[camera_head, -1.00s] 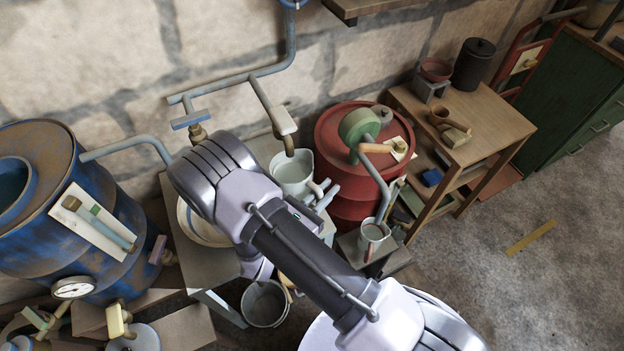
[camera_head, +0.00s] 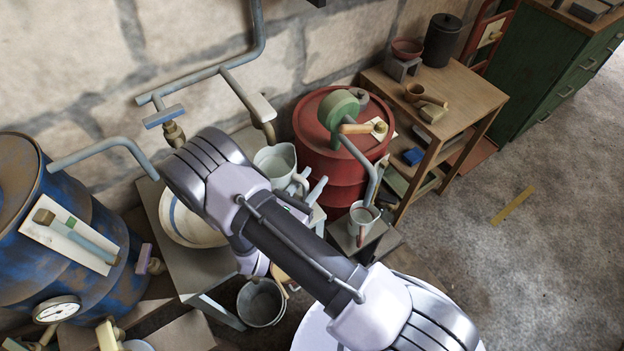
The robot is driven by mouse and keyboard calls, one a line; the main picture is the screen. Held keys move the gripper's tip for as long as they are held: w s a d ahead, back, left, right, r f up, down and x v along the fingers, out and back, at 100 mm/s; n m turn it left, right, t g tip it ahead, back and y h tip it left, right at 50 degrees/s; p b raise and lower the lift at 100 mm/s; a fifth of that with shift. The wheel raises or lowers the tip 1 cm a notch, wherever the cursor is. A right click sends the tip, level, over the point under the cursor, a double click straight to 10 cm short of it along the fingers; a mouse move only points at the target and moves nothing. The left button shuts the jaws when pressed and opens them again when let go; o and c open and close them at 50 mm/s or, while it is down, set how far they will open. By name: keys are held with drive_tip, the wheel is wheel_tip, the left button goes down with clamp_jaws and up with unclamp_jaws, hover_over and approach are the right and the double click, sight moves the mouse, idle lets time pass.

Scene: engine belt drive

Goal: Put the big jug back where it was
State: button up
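A big pale grey-green jug (camera_head: 275,161) stands upright on the grey bench (camera_head: 207,268), just below a pipe spout (camera_head: 268,132). Its handle points right, toward my gripper (camera_head: 311,190). Grey-blue finger parts show beside the handle. My arm hides the rest of the gripper, so I cannot tell whether it grips the handle. A smaller grey mug (camera_head: 363,216) with a reddish handle stands on a low stand below the red barrel's tap pipe. A grey bucket (camera_head: 261,303) is on the floor in front of the bench.
A cream bowl (camera_head: 185,222) sits on the bench left of the jug, partly behind my arm. A red barrel (camera_head: 315,165) stands close on the right, a blue drum (camera_head: 75,270) on the left. A wooden shelf table (camera_head: 470,98) is farther right. Open floor lies at the right.

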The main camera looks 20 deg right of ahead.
drive_tip(key=p+v, duration=0.3)
drive_tip(key=v, duration=0.9)
drive_tip(key=s+d+r+m+g+y, duration=0.25)
drive_tip(key=d+r+m+g, duration=0.25)
drive_tip(key=r+m+g, duration=0.3)
drive_tip(key=s+d+r+m+g+y, duration=0.2)
drive_tip(key=s+d+r+m+g, duration=0.25)
drive_tip(key=r+m, duration=0.45)
drive_tip(key=s+a+r+m+t+y, duration=0.2)
drive_tip(key=r+m+t+y, duration=0.1)
drive_tip(key=r+m+y, duration=0.2)
drive_tip(key=s+a+r+m+t+y, duration=0.1)
drive_tip(key=s+r+m+t+y, duration=0.2)
drive_tip(key=r+m+y, duration=0.3)
wheel_tip(320, 180, up, 4)
drive_tip(key=m, duration=0.2)
drive_tip(key=shift+a+f+m, duration=0.25)
drive_tip(key=shift+a+m, duration=0.05)
drive_tip(key=shift+a, duration=0.05)
drive_tip(key=shift+t, duration=0.25)
